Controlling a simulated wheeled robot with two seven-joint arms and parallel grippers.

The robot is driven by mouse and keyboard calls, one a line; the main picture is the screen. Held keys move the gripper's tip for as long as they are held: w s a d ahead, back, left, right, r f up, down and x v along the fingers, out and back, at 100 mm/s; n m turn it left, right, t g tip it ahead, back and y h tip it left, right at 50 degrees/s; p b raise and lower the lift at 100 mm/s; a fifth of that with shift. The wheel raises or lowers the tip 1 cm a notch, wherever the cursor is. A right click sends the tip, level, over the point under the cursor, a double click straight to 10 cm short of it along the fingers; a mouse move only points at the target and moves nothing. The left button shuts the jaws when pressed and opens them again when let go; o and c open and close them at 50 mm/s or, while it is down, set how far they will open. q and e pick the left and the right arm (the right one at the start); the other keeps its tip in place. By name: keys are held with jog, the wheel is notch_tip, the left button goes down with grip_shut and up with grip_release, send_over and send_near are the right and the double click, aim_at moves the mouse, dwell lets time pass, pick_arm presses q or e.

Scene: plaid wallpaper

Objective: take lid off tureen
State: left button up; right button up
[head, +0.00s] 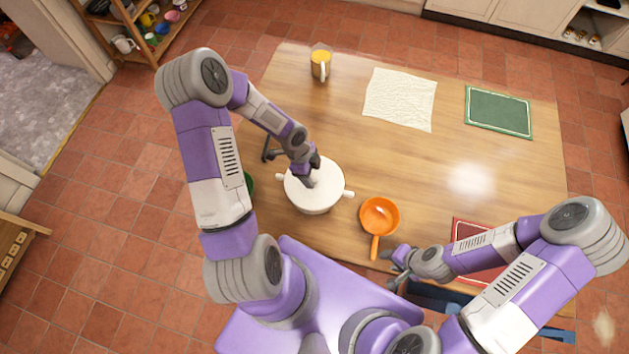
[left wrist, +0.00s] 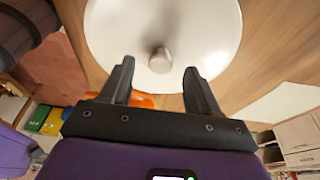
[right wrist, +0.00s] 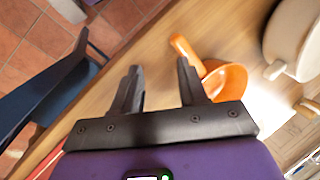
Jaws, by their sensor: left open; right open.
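The white tureen (head: 322,204) stands on the wooden table near its front left, with a side handle on each side. Its round white lid (left wrist: 110,35) is on it and fills the top of the left wrist view. The lid's knob (left wrist: 160,61) shows in line with the gap between my left fingertips; whether it is within their reach is unclear. My left gripper (head: 312,169) is open over the lid and partly hides it in the head view. My right gripper (head: 392,266) is open and empty by the table's front edge. The tureen also shows in the right wrist view (right wrist: 292,40).
An orange pan (head: 379,215) lies right of the tureen, its handle pointing towards the front edge. A red mat (head: 470,230) is at the front right. A mug (head: 320,66), white cloth (head: 400,98) and green mat (head: 498,110) lie farther back. The table's middle is clear.

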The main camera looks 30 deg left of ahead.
pick_arm(q)
jog(key=shift+x, duration=0.95)
jog(key=shift+c, duration=0.2)
grip_shut()
jog(key=shift+r, duration=0.1)
